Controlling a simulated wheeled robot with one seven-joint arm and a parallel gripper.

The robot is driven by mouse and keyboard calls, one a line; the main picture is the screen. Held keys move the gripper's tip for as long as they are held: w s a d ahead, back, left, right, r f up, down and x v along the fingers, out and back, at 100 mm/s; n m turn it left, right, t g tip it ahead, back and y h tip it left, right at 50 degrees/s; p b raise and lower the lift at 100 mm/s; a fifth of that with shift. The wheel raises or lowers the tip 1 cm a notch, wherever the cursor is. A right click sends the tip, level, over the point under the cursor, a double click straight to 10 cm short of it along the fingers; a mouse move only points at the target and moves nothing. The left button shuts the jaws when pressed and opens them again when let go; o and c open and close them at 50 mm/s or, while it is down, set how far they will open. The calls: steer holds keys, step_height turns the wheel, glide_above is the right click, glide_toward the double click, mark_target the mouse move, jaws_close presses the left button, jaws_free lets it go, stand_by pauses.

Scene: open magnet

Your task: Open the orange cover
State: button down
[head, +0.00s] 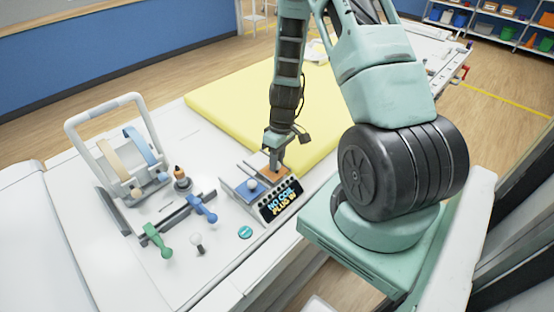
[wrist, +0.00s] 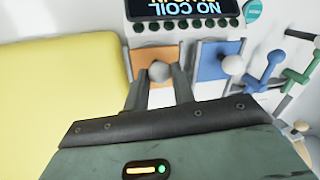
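The orange cover (wrist: 144,53) is a flat panel with a round grey knob (wrist: 159,70), below the display in the wrist view. In the head view the orange cover (head: 269,170) is partly hidden by my gripper. My gripper (wrist: 161,76) is at the cover, with one finger on each side of the knob. The fingers are apart by about the knob's width. I cannot tell whether they press on it. The cover appears to lie flat in its panel.
A blue cover (head: 240,188) with a pale knob sits beside the orange one. A lit display (head: 281,202) reads "NO COIL PLUG IN". Green and blue levers (head: 204,209) and a white handle frame (head: 103,112) stand to the left. A yellow pad (head: 232,100) lies behind.

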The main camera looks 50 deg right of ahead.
steer(key=w, duration=0.6)
steer(key=shift+w+d+b, duration=0.2)
steer(key=shift+w+b, duration=0.2)
steer(key=c, duration=1.2)
jaws_free()
steer(key=d+r+b, duration=0.1)
steer(key=r, duration=0.4)
steer(key=d+r+b, duration=0.1)
steer(key=r, duration=0.5)
steer(key=d+r+b, duration=0.1)
steer(key=r+b, duration=0.1)
steer(key=r, duration=0.4)
steer(key=shift+w+d, duration=0.15)
steer(key=shift+w, duration=0.05)
